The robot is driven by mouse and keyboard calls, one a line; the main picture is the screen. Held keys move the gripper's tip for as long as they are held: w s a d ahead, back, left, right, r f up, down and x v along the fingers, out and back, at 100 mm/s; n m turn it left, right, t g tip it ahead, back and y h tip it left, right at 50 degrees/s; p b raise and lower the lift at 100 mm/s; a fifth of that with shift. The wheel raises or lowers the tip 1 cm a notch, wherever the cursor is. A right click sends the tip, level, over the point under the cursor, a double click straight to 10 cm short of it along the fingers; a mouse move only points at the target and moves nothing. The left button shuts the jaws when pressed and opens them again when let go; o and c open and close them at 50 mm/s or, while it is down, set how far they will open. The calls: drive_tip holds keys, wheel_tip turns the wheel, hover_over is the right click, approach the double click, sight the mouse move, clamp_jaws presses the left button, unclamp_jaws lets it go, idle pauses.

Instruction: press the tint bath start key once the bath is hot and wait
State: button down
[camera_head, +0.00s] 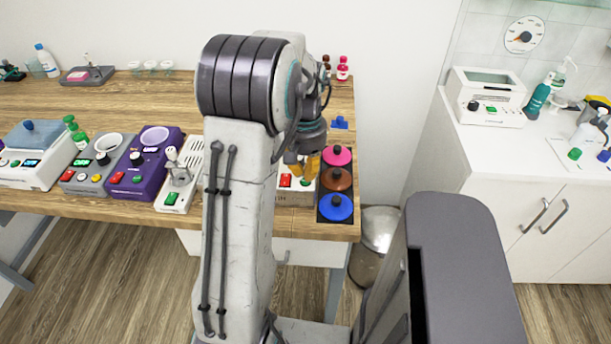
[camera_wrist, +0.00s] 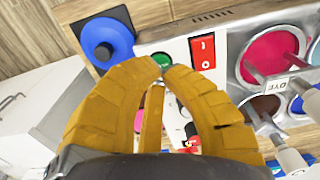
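My gripper (camera_head: 303,167) is over the right end of the wooden bench in the head view. In the wrist view its yellow fingers (camera_wrist: 164,68) arch together, tips nearly meeting, with nothing seen between them. A white machine (camera_wrist: 178,47), probably the tint bath, is under them. A round green key (camera_wrist: 162,60) shows just beyond the tips; I cannot tell whether they touch it. A red rocker switch (camera_wrist: 202,50) is beside it. Pink (camera_wrist: 268,52) and other coloured wells marked DYE are at right. In the head view my arm hides most of this machine (camera_head: 296,198). I see no readable heat sign.
Pink, brown and blue lids (camera_head: 336,207) stand right of the machine; the blue lid (camera_wrist: 105,38) is close to my fingers. A beige device (camera_head: 181,180), a purple device (camera_head: 146,172) and others stand left. A bin (camera_head: 374,238) is on the floor beside the bench.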

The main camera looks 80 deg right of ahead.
drive_tip(key=shift+r+p, duration=2.2)
drive_tip(key=shift+r, duration=0.75)
drive_tip(key=shift+d+m, duration=0.2)
drive_tip(key=shift+m, duration=0.1)
drive_tip(key=w+a+f+y, duration=0.1)
drive_tip(key=w+a+f, duration=0.15)
drive_tip(key=a, duration=0.65)
drive_tip(key=w+a+r+n+t, duration=0.1)
drive_tip(key=w+a+r+n, duration=0.2)
drive_tip(key=w+a+n, duration=0.3)
drive_tip(key=w+a+r+n+t, duration=0.2)
drive_tip(key=w+a+r+n, duration=0.2)
drive_tip(key=a, duration=1.1)
drive_tip(key=w+a+r+n+t+h, duration=0.1)
drive_tip(key=w+a+r+n, duration=0.2)
drive_tip(key=w+a+n, duration=0.4)
drive_tip(key=shift+w+a+r+n, duration=0.35)
drive_tip(key=shift+w+a, duration=0.35)
drive_tip(key=shift+a, duration=0.95)
drive_tip(key=shift+d, duration=0.1)
